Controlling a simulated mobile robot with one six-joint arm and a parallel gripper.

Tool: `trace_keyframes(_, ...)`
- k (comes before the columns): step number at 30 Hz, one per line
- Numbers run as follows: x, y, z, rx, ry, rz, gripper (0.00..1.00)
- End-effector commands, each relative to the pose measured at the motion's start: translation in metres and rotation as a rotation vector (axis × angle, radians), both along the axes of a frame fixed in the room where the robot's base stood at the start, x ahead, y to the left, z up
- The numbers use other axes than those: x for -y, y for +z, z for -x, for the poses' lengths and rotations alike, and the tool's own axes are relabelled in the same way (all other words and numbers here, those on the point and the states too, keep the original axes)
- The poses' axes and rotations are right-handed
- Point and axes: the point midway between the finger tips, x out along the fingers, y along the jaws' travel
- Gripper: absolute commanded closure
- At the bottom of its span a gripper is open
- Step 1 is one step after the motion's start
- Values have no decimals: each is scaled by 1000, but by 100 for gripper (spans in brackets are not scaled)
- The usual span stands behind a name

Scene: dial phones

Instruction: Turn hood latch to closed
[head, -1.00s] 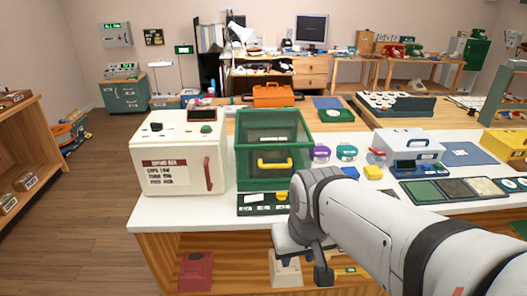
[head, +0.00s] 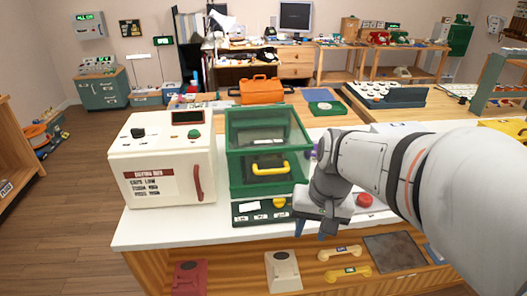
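A green hood box (head: 240,185) with a clear upper part and a yellow handle (head: 271,169) stands on the white counter. A dark panel (head: 244,220) with white labels lies along its front foot. A yellow knob (head: 279,202) sits at the panel's right end; I take it to be the hood latch, and its exact setting is too small to read. My gripper (head: 314,228) is just right of the panel, near the counter's front edge, fingers pointing down. The two fingers look apart with nothing between them. My arm hides the counter to the right.
A white drying box (head: 162,165) with a red handle stands left of the hood. An orange case (head: 262,91) is behind it. A red knob (head: 364,200) shows under my arm. Phone parts, including a yellow handset (head: 347,273), lie on the shelf below the counter.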

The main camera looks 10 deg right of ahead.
Motion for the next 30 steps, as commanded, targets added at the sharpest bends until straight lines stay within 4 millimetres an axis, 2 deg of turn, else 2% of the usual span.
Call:
trace_keyframes(1, 0, -1, -15, -58, -69, -47, 65)
trace_keyframes(10, 4, -22, -104, -366, -479, -344, 65)
trace_keyframes(18, 30, -64, -185, -640, -809, -627, 65)
trace_keyframes(24, 57, -100, -228, -807, -988, -816, 65)
trace_keyframes(30, 74, -121, -247, -893, -1071, -920, 65)
